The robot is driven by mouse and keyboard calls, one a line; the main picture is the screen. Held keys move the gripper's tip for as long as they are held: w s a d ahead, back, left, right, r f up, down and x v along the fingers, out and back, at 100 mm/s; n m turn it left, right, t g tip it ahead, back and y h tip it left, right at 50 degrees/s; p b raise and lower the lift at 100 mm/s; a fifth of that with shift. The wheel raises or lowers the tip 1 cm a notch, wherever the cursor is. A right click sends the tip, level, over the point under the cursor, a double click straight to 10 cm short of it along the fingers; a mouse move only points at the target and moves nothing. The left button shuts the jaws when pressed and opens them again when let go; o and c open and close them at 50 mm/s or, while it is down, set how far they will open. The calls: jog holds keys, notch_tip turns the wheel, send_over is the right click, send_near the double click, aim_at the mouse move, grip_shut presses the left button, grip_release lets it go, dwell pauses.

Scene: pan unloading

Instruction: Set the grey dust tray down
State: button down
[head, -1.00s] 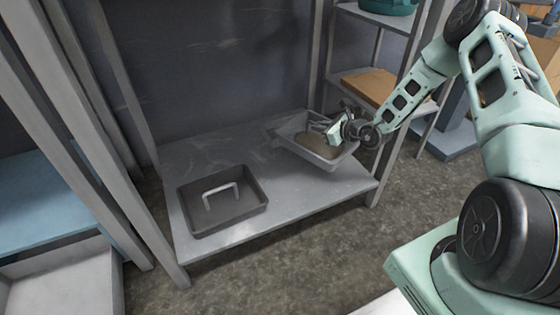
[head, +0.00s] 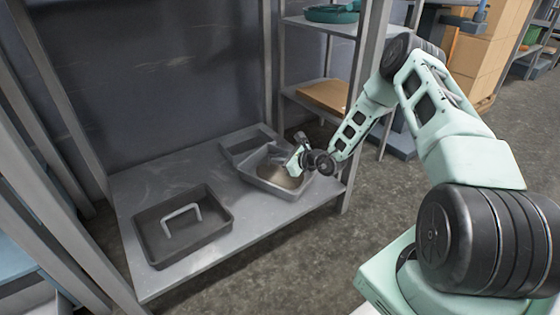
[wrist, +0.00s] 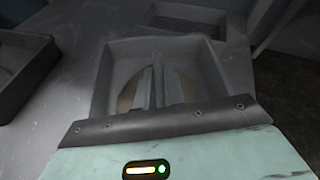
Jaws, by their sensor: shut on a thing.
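The grey dust tray (head: 262,184) is a shallow open pan with brown dust in it, over the right part of the low grey shelf (head: 215,245). My gripper (head: 290,168) reaches into it from the right and is shut on it. In the wrist view the tray (wrist: 103,75) surrounds my two fingers (wrist: 155,85), with brown dust (wrist: 185,88) on either side. The exact part gripped is hidden by my fingers. I cannot tell whether the tray's bottom touches the shelf.
A dark tray with a light handle (head: 183,224) stands on the shelf's left part. A grey slotted tray (head: 246,143) lies just behind the dust tray and shows in the wrist view (wrist: 185,18). Shelf posts (head: 358,110) rise at the right. Bare shelf lies between the trays.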

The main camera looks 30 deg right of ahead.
jog(key=c, duration=1.9)
grip_release()
jog(key=shift+f, duration=0.15)
jog(key=o, duration=0.4)
